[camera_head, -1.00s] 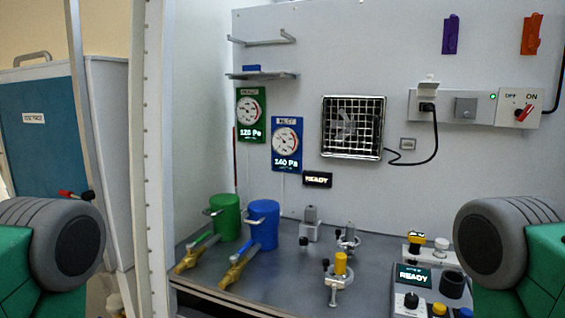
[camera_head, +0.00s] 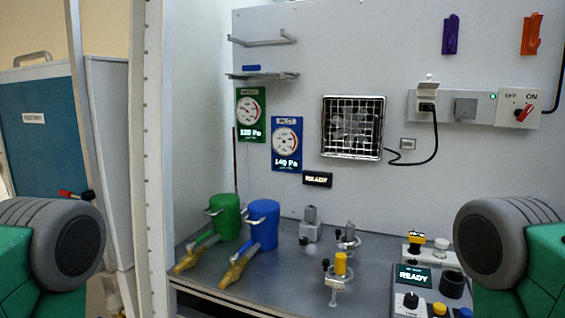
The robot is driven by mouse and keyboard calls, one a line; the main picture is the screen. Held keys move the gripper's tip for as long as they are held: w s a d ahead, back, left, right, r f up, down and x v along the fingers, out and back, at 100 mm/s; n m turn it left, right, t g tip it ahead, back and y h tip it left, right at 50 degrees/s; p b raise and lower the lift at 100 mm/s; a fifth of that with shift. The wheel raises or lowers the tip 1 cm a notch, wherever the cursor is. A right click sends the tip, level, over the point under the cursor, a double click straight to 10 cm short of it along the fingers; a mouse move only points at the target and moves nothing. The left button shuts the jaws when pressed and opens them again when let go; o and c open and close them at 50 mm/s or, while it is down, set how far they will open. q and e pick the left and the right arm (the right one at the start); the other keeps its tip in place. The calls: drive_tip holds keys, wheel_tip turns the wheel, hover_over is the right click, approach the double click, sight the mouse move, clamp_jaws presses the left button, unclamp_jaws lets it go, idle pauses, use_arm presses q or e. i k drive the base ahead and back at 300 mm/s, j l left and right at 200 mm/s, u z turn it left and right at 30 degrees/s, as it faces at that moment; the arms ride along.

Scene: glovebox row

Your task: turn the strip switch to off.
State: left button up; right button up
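The strip switch is a red rotary knob (camera_head: 523,112) on a white plate (camera_head: 506,120) at the right end of the socket strip (camera_head: 468,92) on the back wall. The plate is marked OFF on the left and ON on the right. The knob's white pointer is small, and it looks turned toward ON. A small green light (camera_head: 494,97) glows beside the plate. A black plug (camera_head: 427,107) sits in the strip's left socket. My two arms show only as rounded grey and green links at the left and right edges. Neither gripper is in view.
A square grilled fan (camera_head: 352,127) hangs on the wall below and left of the strip. The bench (camera_head: 290,285) holds a green canister (camera_head: 226,217), a blue canister (camera_head: 264,224), clamps, and a control box (camera_head: 413,277) at right. A white post (camera_head: 154,160) stands at left.

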sight(524, 114)
drive_tip(key=l+z, duration=0.1)
drive_tip(key=z, duration=1.15)
